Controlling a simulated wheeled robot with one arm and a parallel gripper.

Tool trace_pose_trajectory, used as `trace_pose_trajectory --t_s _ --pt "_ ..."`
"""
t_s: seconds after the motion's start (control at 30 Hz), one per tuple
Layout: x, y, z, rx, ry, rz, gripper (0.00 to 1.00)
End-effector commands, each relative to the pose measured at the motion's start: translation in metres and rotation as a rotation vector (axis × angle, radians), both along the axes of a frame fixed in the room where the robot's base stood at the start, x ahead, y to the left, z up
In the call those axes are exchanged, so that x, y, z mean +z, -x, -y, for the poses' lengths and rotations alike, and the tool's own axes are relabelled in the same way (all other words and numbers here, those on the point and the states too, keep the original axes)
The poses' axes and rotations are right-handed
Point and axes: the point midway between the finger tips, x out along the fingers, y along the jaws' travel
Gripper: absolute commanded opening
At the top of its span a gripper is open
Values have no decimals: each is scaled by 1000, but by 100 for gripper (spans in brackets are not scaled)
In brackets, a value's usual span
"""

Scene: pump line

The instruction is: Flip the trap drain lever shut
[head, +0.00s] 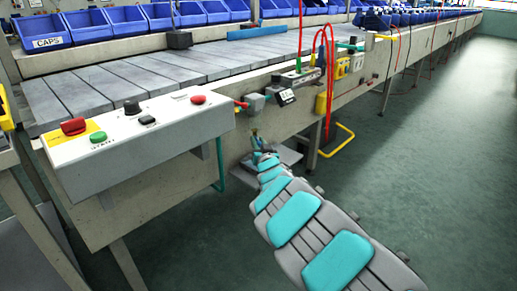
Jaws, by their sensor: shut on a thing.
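My arm reaches up from the lower right. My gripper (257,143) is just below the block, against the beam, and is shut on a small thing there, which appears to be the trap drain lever. The jaws and arm mostly hide the lever, so its angle cannot be told.
A white control box (140,150) with red, green and black knobs juts out left of the gripper. A gauge (286,97), red hoses (329,75) and a yellow bent bar (338,143) are on the right. A grey plate (243,172) sits below. The green floor at right is clear.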

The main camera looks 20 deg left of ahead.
Motion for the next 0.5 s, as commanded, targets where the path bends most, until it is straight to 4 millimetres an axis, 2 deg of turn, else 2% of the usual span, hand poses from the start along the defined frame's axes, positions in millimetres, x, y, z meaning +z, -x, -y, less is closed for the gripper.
trace_pose_trajectory --t_s 0.03,0.5 --pt "-6 2 -4 -13 -6 5 0" --pt "1 6 -10 -183 -11 4 0"
